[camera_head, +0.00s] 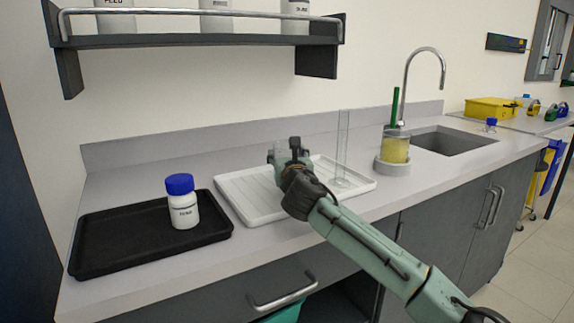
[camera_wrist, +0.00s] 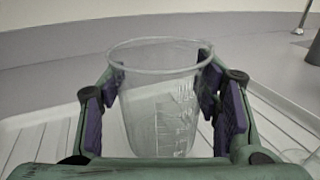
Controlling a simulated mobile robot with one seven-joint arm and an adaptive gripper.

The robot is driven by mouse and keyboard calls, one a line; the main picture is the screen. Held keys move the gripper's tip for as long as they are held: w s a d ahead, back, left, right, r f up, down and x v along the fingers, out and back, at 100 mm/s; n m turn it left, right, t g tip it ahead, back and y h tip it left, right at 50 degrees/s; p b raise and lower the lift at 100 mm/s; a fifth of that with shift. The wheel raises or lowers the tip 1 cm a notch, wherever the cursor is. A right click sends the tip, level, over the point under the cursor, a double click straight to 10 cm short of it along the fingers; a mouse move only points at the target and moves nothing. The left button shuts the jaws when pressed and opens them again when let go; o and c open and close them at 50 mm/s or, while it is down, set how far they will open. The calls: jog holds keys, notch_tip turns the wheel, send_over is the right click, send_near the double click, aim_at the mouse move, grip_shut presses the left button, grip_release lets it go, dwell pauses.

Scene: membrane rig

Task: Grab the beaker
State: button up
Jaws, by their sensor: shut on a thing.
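A clear beaker with printed graduation marks (camera_wrist: 160,105) stands upright between the purple-padded fingers of my gripper (camera_wrist: 162,110) in the wrist view. My gripper is shut on the beaker, with a pad against each side. In the head view my gripper (camera_head: 288,158) is over the white ribbed tray (camera_head: 240,190), and the beaker is mostly hidden behind it. I cannot tell whether the beaker's base touches the tray.
A tall clear cylinder (camera_head: 342,150) stands on the tray's right part. A black tray (camera_head: 110,240) with a blue-capped white bottle (camera_head: 183,205) lies left. A holder with yellow contents (camera_head: 395,150) stands right, near the sink (camera_head: 450,140). A shelf (camera_head: 200,42) hangs above.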

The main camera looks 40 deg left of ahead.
jog(key=c, duration=0.5)
jog(key=shift+c, duration=0.4)
jog(key=shift+r, duration=0.1)
